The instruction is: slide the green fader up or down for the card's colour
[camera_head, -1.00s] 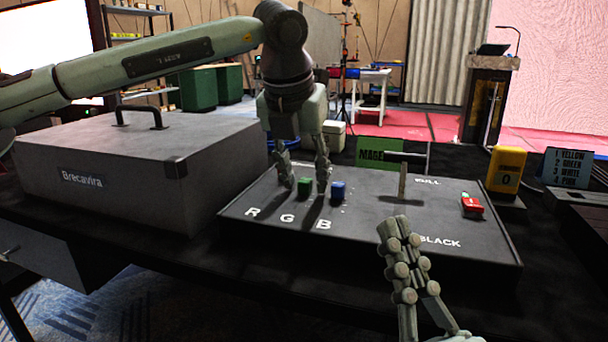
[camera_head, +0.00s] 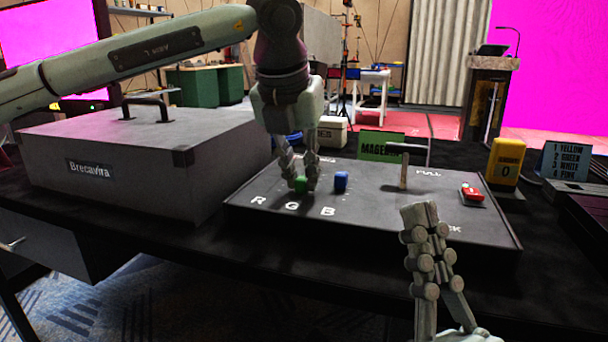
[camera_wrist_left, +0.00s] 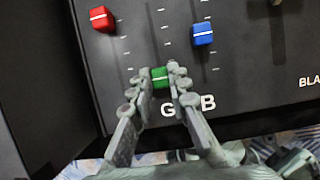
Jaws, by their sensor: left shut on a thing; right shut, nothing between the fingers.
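The console (camera_head: 375,215) stands on the dark table. My left gripper (camera_head: 302,180) is shut on the green fader (camera_head: 301,185), also seen in the left wrist view (camera_wrist_left: 160,76). This cap sits low in its track, close above the letter G. The blue fader (camera_head: 341,181) is beside it and higher up its track. The red fader (camera_wrist_left: 102,19) is higher still in the wrist view; my gripper hides it in the head view. A green card (camera_head: 375,143) behind the console reads "MAGE", the rest covered. My right gripper (camera_head: 419,212) is shut and empty before the console.
A T-handled lever (camera_head: 403,172) and a red switch (camera_head: 472,195) are on the console's right. A yellow counter (camera_head: 506,162) showing 0 and a colour list sign (camera_head: 563,160) stand beyond. A grey case (camera_head: 130,165) fills the left. Both wall screens (camera_head: 555,70) are magenta.

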